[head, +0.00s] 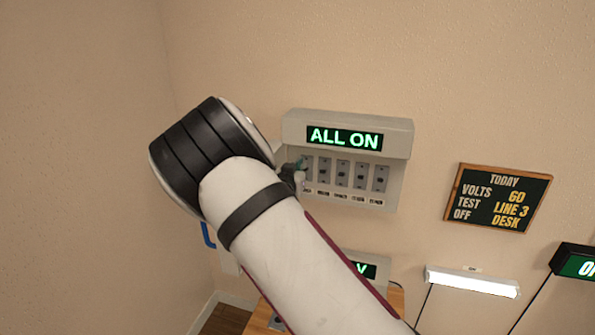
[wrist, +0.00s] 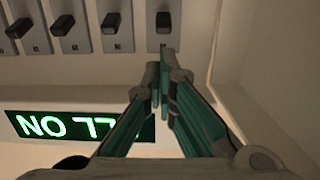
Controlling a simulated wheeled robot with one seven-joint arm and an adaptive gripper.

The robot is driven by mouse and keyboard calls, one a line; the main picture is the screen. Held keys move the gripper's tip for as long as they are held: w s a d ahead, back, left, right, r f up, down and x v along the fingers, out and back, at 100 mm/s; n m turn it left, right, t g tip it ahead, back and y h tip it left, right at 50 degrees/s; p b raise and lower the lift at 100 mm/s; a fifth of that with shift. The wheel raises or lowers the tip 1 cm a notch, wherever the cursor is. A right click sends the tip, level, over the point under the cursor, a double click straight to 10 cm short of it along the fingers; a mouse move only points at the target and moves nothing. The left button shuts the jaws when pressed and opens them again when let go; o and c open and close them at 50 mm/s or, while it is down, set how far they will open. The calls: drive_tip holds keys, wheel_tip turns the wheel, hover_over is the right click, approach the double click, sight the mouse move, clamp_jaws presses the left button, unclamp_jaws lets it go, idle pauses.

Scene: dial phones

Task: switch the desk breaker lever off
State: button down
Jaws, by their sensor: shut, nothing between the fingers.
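A pale breaker panel (head: 400,140) on the wall carries a green display (head: 345,138) reading ALL ON. Below it is a row of several dark levers on grey plates, with labels too small to read; I cannot tell which is the desk one. In the wrist view the panel is upside down. My gripper (head: 300,165) is at the left end of the row, partly hidden by my arm. In the wrist view my gripper (wrist: 160,68) is shut and empty, its teal fingertips just short of the end lever (wrist: 165,22). A small gap shows between them.
A chalkboard (head: 497,198) to the right reads TODAY, VOLTS 60, TEST LINE 3, OFF DESK. Below are a white lamp bar (head: 472,282), a green-lit sign (head: 578,264) and another display (head: 366,270), partly hidden by my arm. The panel's side wall (wrist: 228,60) stands close beside my fingers.

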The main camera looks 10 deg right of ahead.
sight(308, 158)
drive_tip(key=shift+x, duration=2.6)
drive_tip(key=shift+f+b, duration=0.15)
drive_tip(key=shift+b, duration=0.55)
drive_tip(key=shift+t, duration=0.3)
